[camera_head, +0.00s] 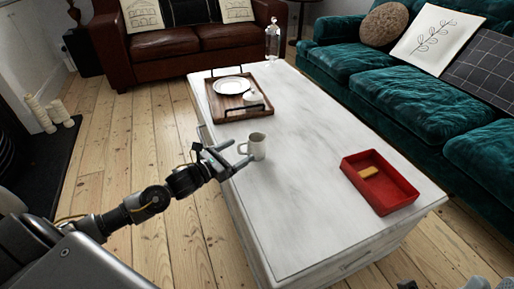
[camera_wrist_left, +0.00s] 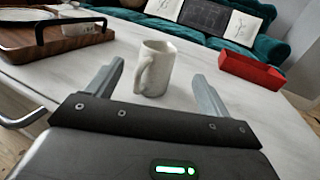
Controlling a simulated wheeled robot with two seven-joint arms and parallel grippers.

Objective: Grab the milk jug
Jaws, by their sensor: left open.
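The milk jug (camera_head: 257,147) is a small, pale, mug-like jug with a side handle. It stands upright on the white table near its left edge. My left gripper (camera_head: 241,152) is open and reaches in from the left, with its fingertips close to the jug's handle side. In the left wrist view the jug (camera_wrist_left: 158,70) stands ahead, between the lines of the two open fingers, with its handle turned toward the gripper. No grip on it shows. Only small grey and dark parts, possibly of my right arm, show at the lower right edge of the head view.
A wooden tray (camera_head: 222,106) with dark handles holds a white plate (camera_head: 232,86) and a small white item. A red box (camera_head: 393,196) with a tan block stands at the right. A glass bottle (camera_head: 272,42) stands at the far end. The table's middle is clear.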

